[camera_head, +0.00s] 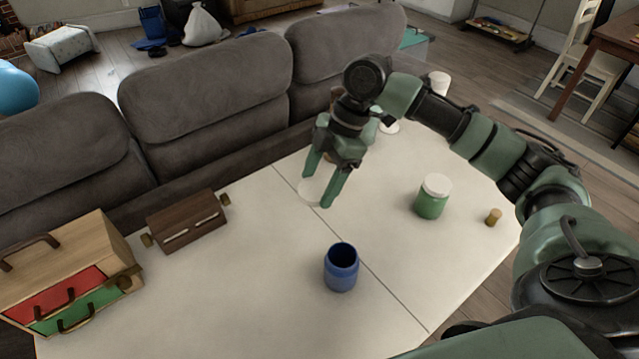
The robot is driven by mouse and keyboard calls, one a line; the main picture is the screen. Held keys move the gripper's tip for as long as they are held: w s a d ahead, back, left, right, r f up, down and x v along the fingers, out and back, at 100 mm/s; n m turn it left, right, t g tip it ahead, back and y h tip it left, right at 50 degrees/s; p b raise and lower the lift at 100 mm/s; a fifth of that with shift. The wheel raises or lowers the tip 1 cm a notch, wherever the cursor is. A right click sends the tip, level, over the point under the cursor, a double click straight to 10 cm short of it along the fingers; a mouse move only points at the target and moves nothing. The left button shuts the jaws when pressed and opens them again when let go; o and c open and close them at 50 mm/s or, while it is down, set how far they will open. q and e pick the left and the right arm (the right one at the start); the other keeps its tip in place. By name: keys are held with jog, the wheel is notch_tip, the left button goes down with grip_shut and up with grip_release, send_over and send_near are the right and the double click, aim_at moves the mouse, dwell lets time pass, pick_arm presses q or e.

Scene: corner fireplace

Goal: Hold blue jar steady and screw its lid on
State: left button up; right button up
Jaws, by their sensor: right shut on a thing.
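The blue jar (341,278) stands upright and open on the white table, near the middle front. A white lid (311,191) is between the fingertips of my right gripper (321,188). The gripper points down and is shut on this lid, behind and slightly left of the blue jar and apart from it. I cannot tell whether the lid touches the table. My left gripper is out of view, and nothing visible holds the blue jar.
A green jar (430,205) with a white lid and a small cork-coloured piece (493,217) stand at right. A dark wooden box (188,222) and a wooden drawer box (60,262) stand at left. A grey sofa (210,85) borders the table's far side. Bare table surrounds the blue jar.

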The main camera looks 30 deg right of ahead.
aim_at(307, 199)
jog(key=m, duration=0.1)
jog(key=s+a+m+t, duration=0.1)
jog(key=m, duration=0.1)
jog(key=shift+s+a+f+m, duration=0.1)
jog(key=shift+a+m, duration=0.2)
jog(key=m, duration=0.1)
jog(key=a+m+t, duration=0.1)
jog(key=s+m+h, duration=0.1)
jog(key=m, duration=0.1)
jog(key=shift+a+r+t, duration=0.25)
jog(key=shift+r+t, duration=0.05)
jog(key=shift+t, duration=0.1)
jog(key=shift+s+a+r+m+t+h, duration=0.25)
jog(key=shift+a+r+m+h, duration=0.25)
jog(key=shift+m, duration=1.15)
jog(key=shift+s+a+r+m+t+h, duration=0.25)
jog(key=shift+a+r+m+h, duration=0.3)
jog(key=shift+m, duration=1.05)
jog(key=shift+s+a+r+m+t+h, duration=0.15)
jog(key=shift+a+r+m+t+h, duration=0.3)
jog(key=shift+m, duration=1.2)
jog(key=shift+d, duration=0.15)
